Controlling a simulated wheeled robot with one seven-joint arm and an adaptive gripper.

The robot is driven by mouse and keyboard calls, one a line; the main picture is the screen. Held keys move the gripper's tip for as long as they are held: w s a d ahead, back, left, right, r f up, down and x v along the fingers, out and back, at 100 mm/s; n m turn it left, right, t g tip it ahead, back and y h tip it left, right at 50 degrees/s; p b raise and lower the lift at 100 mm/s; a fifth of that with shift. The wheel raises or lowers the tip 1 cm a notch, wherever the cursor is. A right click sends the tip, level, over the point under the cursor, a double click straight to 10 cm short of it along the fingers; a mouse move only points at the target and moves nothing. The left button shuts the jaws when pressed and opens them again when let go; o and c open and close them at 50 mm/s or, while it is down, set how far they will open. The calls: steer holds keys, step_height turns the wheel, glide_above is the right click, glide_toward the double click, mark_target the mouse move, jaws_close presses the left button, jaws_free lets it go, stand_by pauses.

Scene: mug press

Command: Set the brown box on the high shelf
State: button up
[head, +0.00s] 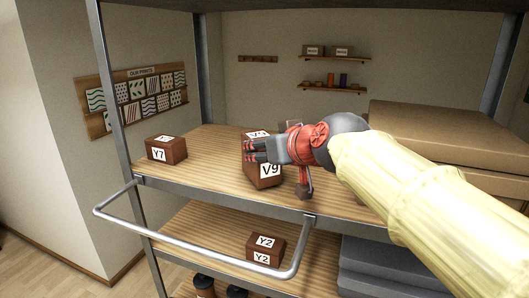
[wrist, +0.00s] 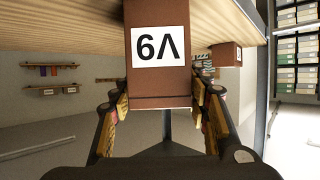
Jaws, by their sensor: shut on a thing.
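The brown box marked V9 (head: 264,182) is at the upper wooden shelf (head: 205,145), near its front middle. It shows large in the wrist view (wrist: 158,85), upside down, with a white label. My gripper (head: 255,151) reaches in from the right and is shut on this box; its fingers (wrist: 160,98) lie along both sides. I cannot tell whether the box's base touches the shelf board. My gripper hides part of the box in the head view.
A brown box marked Y7 (head: 166,149) stands at the shelf's left end. Another marked Y2 (head: 265,249) is on the lower shelf. Large cardboard boxes (head: 440,130) fill the right. A metal rail (head: 200,245) juts out in front. Shelf space between Y7 and V9 is clear.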

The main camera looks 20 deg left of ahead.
steer(key=shift+f, duration=0.35)
steer(key=shift+s+d+f, duration=0.1)
steer(key=shift+s+d, duration=0.1)
steer(key=shift+w, duration=0.1)
steer(key=shift+a+f, duration=0.1)
steer(key=shift+f, duration=0.05)
steer(key=o, duration=1.4)
steer(key=shift+s+d+r, duration=0.25)
steer(key=shift+r, duration=0.05)
steer(key=b+v, duration=0.1)
steer(key=v, duration=1)
steer(key=shift+s+d+b, duration=0.1)
steer(key=shift+s+b, duration=0.05)
steer(key=shift+b, duration=0.15)
